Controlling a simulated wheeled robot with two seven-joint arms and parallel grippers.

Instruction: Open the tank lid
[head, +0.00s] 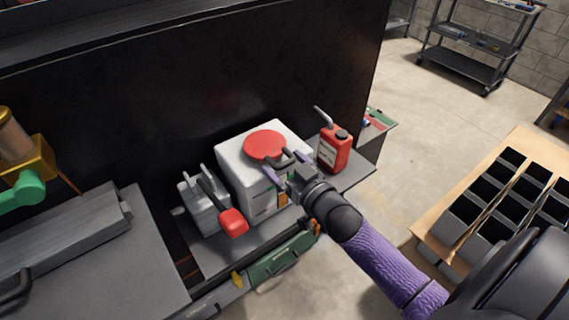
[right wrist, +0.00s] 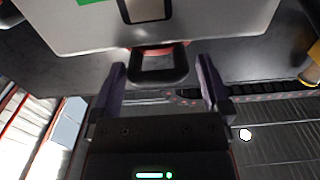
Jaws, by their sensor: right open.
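The white box-shaped tank (head: 235,165) stands on a grey shelf at the centre of the head view. Its round red lid (head: 264,144) lies flat on top, with a dark loop handle (head: 288,158) at its near right edge. My right gripper (head: 284,167) is at the tank's front right top edge, its fingers spread. In the right wrist view the black loop handle (right wrist: 158,66) is between the tips of my open right gripper (right wrist: 162,75), with a gap on either side. My left gripper is not in view.
A red can (head: 334,150) with a spout stands close right of the tank. A grey container (head: 204,207) with a red-ended tool (head: 233,222) is close on its left. A dark panel (head: 200,90) rises behind. A table with black bins (head: 490,190) is at the right.

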